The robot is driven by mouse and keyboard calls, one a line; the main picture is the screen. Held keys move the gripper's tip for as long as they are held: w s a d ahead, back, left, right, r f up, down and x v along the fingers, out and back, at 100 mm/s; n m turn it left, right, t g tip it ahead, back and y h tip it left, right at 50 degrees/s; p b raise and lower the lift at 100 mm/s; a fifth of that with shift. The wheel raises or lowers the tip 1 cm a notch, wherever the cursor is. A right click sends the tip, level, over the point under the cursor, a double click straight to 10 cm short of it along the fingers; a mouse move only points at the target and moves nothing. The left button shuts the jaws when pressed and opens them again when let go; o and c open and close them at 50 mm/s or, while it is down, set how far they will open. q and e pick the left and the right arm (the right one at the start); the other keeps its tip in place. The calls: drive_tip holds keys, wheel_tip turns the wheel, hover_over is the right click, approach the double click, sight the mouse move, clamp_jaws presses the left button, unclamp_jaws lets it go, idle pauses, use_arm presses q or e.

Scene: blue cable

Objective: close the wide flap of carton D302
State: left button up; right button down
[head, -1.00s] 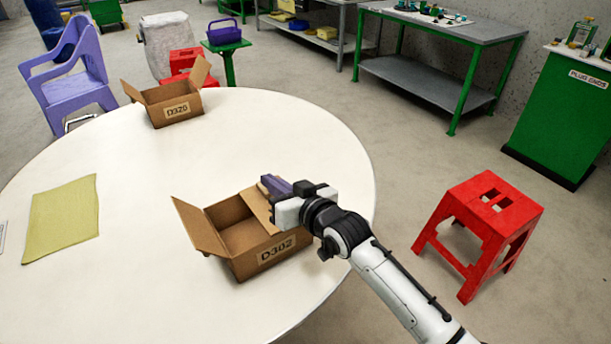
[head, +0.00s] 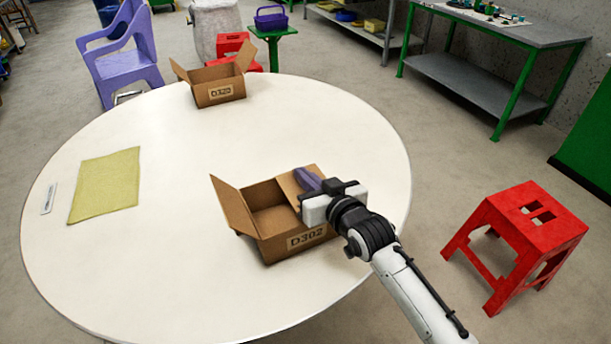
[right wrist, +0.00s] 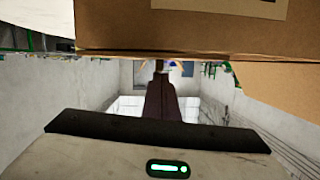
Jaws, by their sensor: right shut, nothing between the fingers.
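Carton D302 (head: 275,245) stands open-topped on the round white table, with its label facing the front. Its left flap (head: 233,207) stands up and leans outward. Its right flap (head: 290,188) is raised and slopes inward over the right part of the opening. My right gripper (head: 309,181) is shut and empty, its purple fingers at the outer side of the right flap; I cannot tell if they touch. In the right wrist view the shut fingers (right wrist: 161,100) show below a cardboard face with a label (right wrist: 190,30). My left gripper is not in view.
A second open carton, D320 (head: 222,95), stands at the table's far edge. A yellow-green sheet (head: 105,186) and a small white card (head: 48,198) lie at the left of the table (head: 180,265). A red stool (head: 520,235) stands on the floor at the right.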

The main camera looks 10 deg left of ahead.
drive_tip(key=v, duration=1)
drive_tip(key=s+d+f+m+g+h, duration=0.2)
drive_tip(key=s+d+f+g+h, duration=0.15)
drive_tip(key=s+d, duration=0.6)
drive_tip(key=s+d+f+m+g+h, duration=0.1)
drive_tip(key=s+d+f+g+h, duration=0.15)
drive_tip(key=s+d+f, duration=0.5)
drive_tip(key=s+d+f+m+g+h, duration=0.2)
drive_tip(key=s+d+h, duration=0.2)
drive_tip(key=s+d, duration=0.75)
drive_tip(key=w+a+f+t+y, duration=0.1)
drive_tip(key=a+f+t, duration=0.1)
drive_tip(key=f, duration=0.4)
drive_tip(key=w+a+f+t+y, duration=0.1)
drive_tip(key=w+a+f+t, duration=0.1)
drive_tip(key=f, duration=0.5)
drive_tip(key=shift+a+t+y+p, duration=0.35)
drive_tip(key=shift+a+t, duration=0.15)
drive_tip(key=shift+a, duration=0.4)
drive_tip(key=shift+s, duration=0.1)
